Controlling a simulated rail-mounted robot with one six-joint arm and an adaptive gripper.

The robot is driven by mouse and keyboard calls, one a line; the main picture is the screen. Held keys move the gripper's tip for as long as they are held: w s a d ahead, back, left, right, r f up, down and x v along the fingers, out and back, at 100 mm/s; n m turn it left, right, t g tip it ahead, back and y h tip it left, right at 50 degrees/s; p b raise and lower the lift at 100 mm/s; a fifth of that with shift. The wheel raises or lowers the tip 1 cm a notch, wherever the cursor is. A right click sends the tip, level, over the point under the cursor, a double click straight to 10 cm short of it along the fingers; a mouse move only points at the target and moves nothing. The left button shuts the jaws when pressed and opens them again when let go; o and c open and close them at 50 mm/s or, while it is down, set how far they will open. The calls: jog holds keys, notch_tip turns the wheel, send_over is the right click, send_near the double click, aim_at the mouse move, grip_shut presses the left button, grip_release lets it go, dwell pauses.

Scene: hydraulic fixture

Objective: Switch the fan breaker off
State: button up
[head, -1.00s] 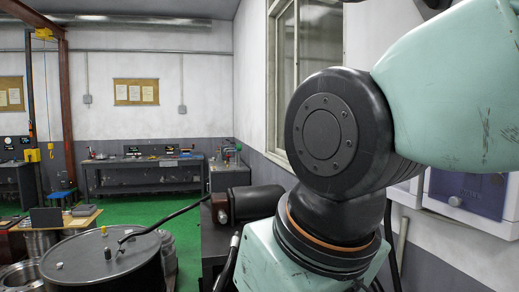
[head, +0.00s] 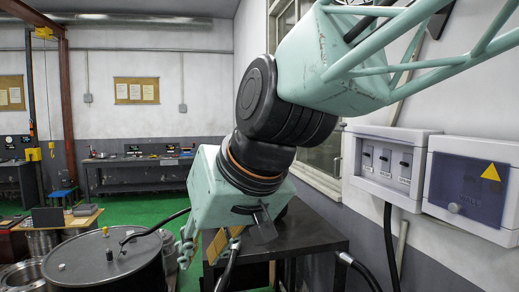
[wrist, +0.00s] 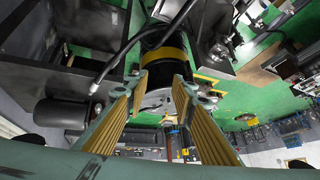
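In the head view a white breaker box (head: 355,178) on the right wall shows a row of three breakers with dark levers: left breaker (head: 367,156), middle breaker (head: 385,161) and right breaker (head: 405,168). Their labels are too small to read, so I cannot tell which is the fan breaker. The exact lever positions are also unclear. My gripper (wrist: 161,78) is open and empty in the wrist view, its two ribbed fingers apart. It hangs below my arm, left of and well away from the box. The box is not recognisable in the wrist view.
A second box with a blue cover (head: 468,185) and a yellow warning triangle adjoins the breaker box. A dark table (head: 310,240) stands below, with black hoses near it. A dark drum (head: 105,265) is at lower left. A window (head: 325,155) is behind my arm.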

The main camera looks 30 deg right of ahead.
jog(key=w+d+r+m+t+h+p, duration=0.1)
jog(key=w+d+r, duration=0.25)
jog(key=w, duration=0.35)
jog(key=w+d+r+m+t+p, duration=0.15)
jog(key=w+r, duration=0.25)
jog(key=w, duration=0.4)
jog(key=w+d+r+m+t+h+p, duration=0.1)
jog(key=w+d+r+t, duration=0.2)
jog(key=w, duration=0.4)
jog(key=w+d+r+m+h+p, duration=0.1)
jog(key=w+d+r+m+h, duration=0.2)
jog(key=w+d, duration=0.5)
jog(key=w+d+r+m+h+p, duration=0.1)
jog(key=w+d+r+h+p, duration=0.15)
jog(key=w+d+r, duration=0.55)
jog(key=s+d+f+m+g+h+p, duration=0.1)
jog(key=d+f+m+g+h, duration=0.2)
jog(key=d, duration=1)
jog(key=s+d+f+m+g+h+p, duration=0.15)
jog(key=d+m+g+h, duration=0.35)
jog(key=d, duration=0.8)
jog(key=s+d+f+m+g+h+p, duration=0.1)
jog(key=s+d+f+m+g+p, duration=0.1)
jog(key=s+d+g, duration=0.3)
jog(key=s+d+f+m+g+h+p, duration=0.1)
jog(key=s+d+f+m+g, duration=0.2)
jog(key=s, duration=0.6)
jog(key=shift+s+d+f+g+p, duration=0.2)
jog(key=shift+d+f+g+p, duration=0.2)
jog(key=shift+d+f+g, duration=0.95)
